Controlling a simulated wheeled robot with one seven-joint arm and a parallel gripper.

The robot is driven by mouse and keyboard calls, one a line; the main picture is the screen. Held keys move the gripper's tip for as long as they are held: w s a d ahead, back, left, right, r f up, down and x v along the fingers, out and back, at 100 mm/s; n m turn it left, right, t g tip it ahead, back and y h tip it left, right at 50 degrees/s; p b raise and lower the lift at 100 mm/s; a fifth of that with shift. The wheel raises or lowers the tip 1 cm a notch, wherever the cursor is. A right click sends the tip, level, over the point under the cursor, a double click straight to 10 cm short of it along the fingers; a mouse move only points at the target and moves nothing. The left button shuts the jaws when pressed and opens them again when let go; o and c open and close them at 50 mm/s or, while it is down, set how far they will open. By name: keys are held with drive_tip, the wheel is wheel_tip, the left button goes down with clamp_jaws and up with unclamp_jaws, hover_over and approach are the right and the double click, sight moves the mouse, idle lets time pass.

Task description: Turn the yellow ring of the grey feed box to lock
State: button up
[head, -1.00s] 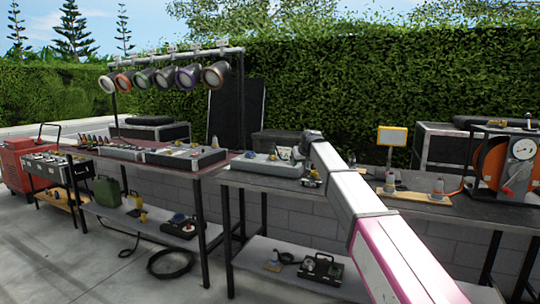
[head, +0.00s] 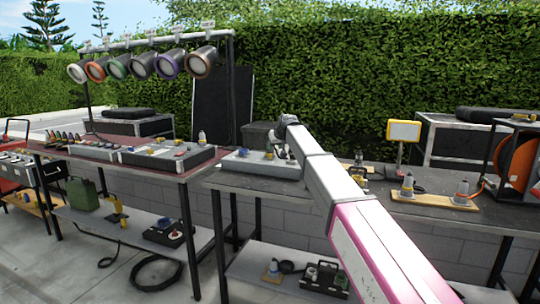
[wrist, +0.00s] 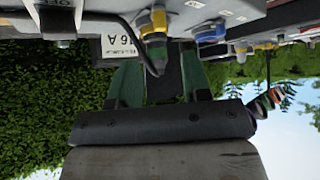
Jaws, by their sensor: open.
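The grey feed box (head: 258,168) sits at the left end of the right-hand table, under the end of my arm. In the wrist view the grey box (wrist: 240,12) fills the top edge, with "16 A" and "OFF" lettering. The yellow ring (wrist: 153,38) is on a fitting there, with a dark cable beside it. A blue fitting (wrist: 210,33) is to its right. My gripper (wrist: 160,62) is open, its green fingers either side of the yellow-ringed fitting's line and just below it. Contact cannot be told. In the head view my gripper is small and mostly hidden.
A grey control case (head: 170,158) lies on the left table. A board with grey and orange fittings (head: 430,201) and a yellow-framed sign (head: 403,131) stand to the right of my arm. Lamps (head: 140,65) hang from a rail behind the left table. The tables' lower shelves hold gear.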

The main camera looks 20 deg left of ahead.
sight(270, 156)
drive_tip(key=x, duration=0.8)
drive_tip(key=shift+w+a+f, duration=0.1)
drive_tip(key=shift+a+f, duration=0.05)
drive_tip(key=shift+c, duration=0.3)
clamp_jaws()
